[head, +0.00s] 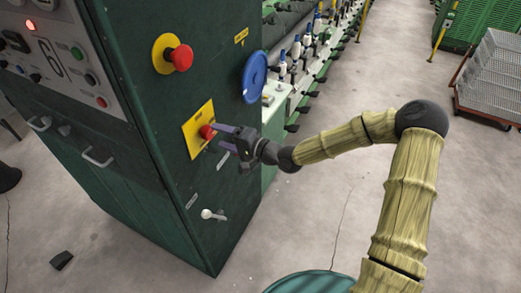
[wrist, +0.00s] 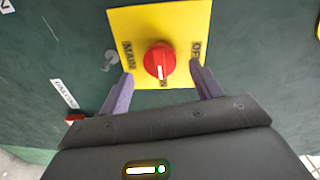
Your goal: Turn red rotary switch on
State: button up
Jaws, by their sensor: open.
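The red rotary switch (head: 207,132) sits on a yellow plate (head: 193,127) on the side of the green cabinet. In the wrist view the red knob (wrist: 159,61) shows a white pointer mark directed down, toward lettering at the plate's lower edge. The yellow plate (wrist: 142,22) carries the words MAIN and OFF at its sides. My gripper (head: 219,138) is open right in front of the knob. In the wrist view its two purple fingers (wrist: 160,84) are spread to the left and right of the knob, with gaps on both sides. I cannot tell whether the fingertips reach knob depth.
A red mushroom button (head: 182,57) on a yellow disc is higher on the cabinet (head: 160,180). A blue handwheel (head: 255,77) is to the right. A white-knobbed lever (head: 207,213) is below. The floor (head: 330,215) near the cabinet is mostly clear.

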jog(key=f+b+v, duration=0.1)
jog(key=b+v, duration=0.1)
jog(key=v, duration=1.2)
jog(key=shift+r, duration=0.5)
jog(key=shift+a, duration=0.1)
jog(key=s+d+f+n+g+h, duration=0.35)
jog(key=d+f+h, duration=0.45)
jog(key=f+h, duration=0.4)
jog(key=s+d+r+h, duration=0.4)
jog(key=s+d+r, duration=0.5)
jog(key=s, duration=0.1)
jog(key=shift+d+m, duration=0.25)
jog(key=shift+m, duration=0.1)
